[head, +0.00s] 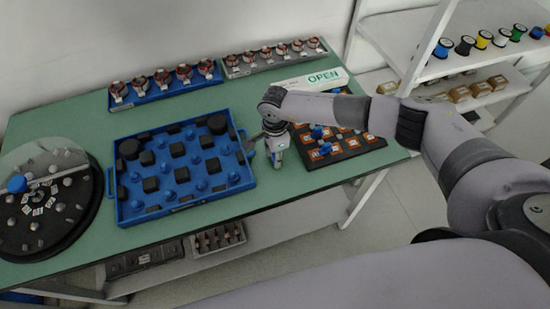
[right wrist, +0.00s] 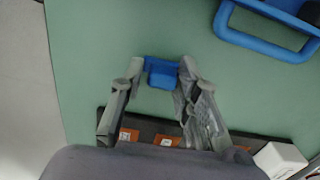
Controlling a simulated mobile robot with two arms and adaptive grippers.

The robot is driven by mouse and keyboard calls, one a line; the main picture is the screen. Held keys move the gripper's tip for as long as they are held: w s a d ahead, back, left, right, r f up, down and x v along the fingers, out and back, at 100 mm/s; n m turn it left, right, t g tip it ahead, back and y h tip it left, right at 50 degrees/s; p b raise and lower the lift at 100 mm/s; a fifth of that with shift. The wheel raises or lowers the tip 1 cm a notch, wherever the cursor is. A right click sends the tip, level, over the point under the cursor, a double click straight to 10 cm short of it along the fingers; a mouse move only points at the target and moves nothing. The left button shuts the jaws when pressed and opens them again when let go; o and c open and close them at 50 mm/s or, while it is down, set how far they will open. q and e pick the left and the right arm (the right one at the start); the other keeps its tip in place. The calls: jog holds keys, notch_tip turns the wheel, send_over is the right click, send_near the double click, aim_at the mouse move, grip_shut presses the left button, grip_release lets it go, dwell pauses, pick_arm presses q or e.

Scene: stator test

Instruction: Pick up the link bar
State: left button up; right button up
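My right gripper (head: 277,160) is low over the front of the green table, between the blue tray and the dark board. In the right wrist view its two fingers (right wrist: 161,72) stand apart. A small blue piece (right wrist: 162,76) shows between the fingertips. It may be the link bar, but I cannot be sure. It seems close to the right finger, and I see no clear grip on it. In the head view the gripper hides this spot. My left gripper is not in view.
The blue tray (head: 122,217) with dark blocks and blue pegs is left of my right gripper. The dark board (head: 350,152) with orange squares is right of it. A round dark turntable (head: 60,246) is at the left. Blue (head: 150,98) and grey racks (head: 248,71) line the back.

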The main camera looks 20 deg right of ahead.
grip_shut()
